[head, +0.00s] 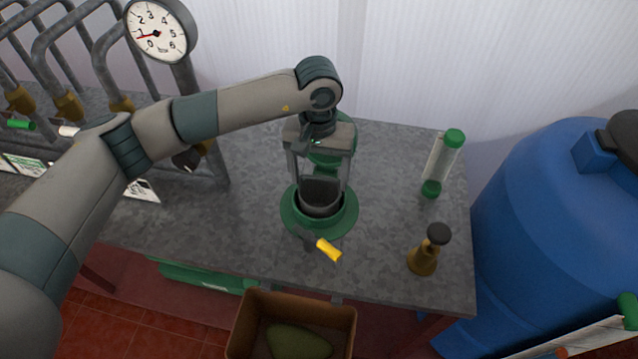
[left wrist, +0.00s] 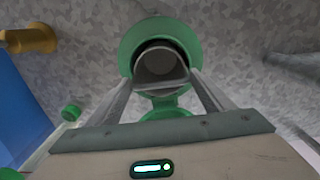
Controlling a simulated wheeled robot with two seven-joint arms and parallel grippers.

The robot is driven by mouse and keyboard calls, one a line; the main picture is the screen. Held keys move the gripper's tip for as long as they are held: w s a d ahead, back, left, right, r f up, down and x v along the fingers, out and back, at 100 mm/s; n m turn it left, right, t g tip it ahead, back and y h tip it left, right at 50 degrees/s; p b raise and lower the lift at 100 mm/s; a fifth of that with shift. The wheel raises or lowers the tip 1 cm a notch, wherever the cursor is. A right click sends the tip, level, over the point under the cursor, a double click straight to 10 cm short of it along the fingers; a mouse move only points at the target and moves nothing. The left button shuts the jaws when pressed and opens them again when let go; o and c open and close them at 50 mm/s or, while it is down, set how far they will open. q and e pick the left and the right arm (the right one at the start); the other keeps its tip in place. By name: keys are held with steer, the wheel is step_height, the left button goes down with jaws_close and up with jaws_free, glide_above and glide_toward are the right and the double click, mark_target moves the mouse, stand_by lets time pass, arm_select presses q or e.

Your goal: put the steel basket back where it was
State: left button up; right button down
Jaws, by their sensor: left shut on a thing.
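The grey steel basket (head: 320,201) sits upright with its lower part inside the round green holder (head: 290,217) on the worktop. In the left wrist view the basket (left wrist: 160,66) shows inside the green ring of the holder (left wrist: 133,38). My left gripper (head: 319,180) comes down from above and is shut on the upper part of the basket; its two fingers also show in the left wrist view (left wrist: 161,92). Whether the basket touches the bottom of the holder is hidden. My right gripper is not in view.
A clear tube with green caps (head: 437,165) and a brass piece with a dark knob (head: 424,260) stand to the right. Pipes (head: 200,120) stand left. A brown box (head: 248,312) is below the front edge.

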mark_target(319, 187)
arm_select(q)
steer(key=shift+f+p, duration=0.85)
steer(key=shift+f, duration=1.05)
steer(key=shift+f, duration=0.15)
steer(key=o, duration=1.3)
